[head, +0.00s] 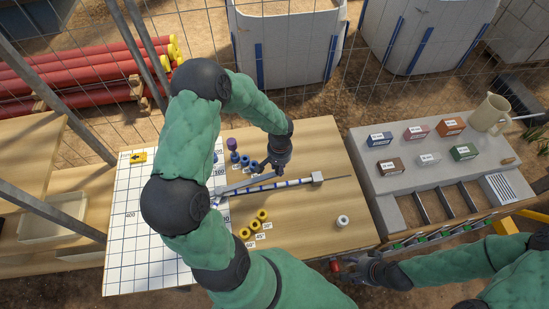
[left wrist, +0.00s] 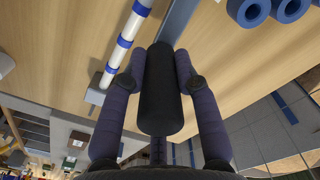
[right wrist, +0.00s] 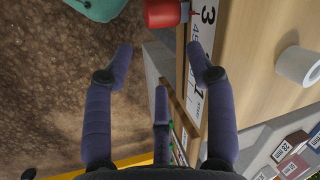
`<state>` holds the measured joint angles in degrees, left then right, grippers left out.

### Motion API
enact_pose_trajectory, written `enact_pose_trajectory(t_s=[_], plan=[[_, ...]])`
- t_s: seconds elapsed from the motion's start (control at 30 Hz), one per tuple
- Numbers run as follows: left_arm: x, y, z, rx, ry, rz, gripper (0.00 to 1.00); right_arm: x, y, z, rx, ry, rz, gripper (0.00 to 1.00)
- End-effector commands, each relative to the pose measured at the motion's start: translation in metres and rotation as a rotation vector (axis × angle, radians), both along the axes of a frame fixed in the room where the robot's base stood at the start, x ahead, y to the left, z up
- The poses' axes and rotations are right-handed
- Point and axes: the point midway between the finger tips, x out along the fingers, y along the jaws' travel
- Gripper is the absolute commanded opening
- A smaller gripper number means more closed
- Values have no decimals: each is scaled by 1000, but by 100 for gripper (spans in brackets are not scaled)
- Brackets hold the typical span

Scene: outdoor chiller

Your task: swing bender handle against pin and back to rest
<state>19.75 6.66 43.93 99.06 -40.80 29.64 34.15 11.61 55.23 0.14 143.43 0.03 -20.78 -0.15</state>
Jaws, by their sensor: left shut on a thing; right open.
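The bender lies across the middle of the wooden table, with a white tube with blue bands (head: 283,184) along it and a grey block (head: 317,177) near its right end. Its grey handle arm (head: 243,185) runs beside the tube at an angle. My left gripper (head: 273,168) is shut on the black handle grip (left wrist: 160,92), which lies between its fingers in the left wrist view (left wrist: 158,65). The bender's left end is partly hidden by my left arm, and I cannot make out the pin. My right gripper (head: 345,267) is open and empty beside the table's front edge, near a red cylinder (right wrist: 162,13).
Blue rollers (head: 233,145) stand behind the bender and yellow rollers (head: 262,214) in front, by angle labels. A white ring (head: 342,221) stands at the table's front right. A grey bench (head: 405,176) with small coloured boxes and a jug (head: 490,113) is to the right.

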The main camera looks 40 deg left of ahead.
Motion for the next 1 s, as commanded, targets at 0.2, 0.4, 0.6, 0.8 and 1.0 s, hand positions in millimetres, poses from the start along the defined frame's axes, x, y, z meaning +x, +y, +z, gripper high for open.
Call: enact_pose_trajectory(t_s=[0.2,0.4,0.6,0.8,1.0], plan=[[-16,-21,-1,-2,3,-103,0,0,0,-8,0,0,0,56],[-22,-28,-1,-1,2,-148,0,0,0,-10,0,0,0,56],[-24,-30,-1,-1,3,-161,0,0,0,-10,0,0,0,56],[-24,-30,-1,-1,3,-161,0,0,0,-10,0,0,0,56],[-24,-30,0,-1,3,-160,40,0,0,-10,0,0,0,56]])
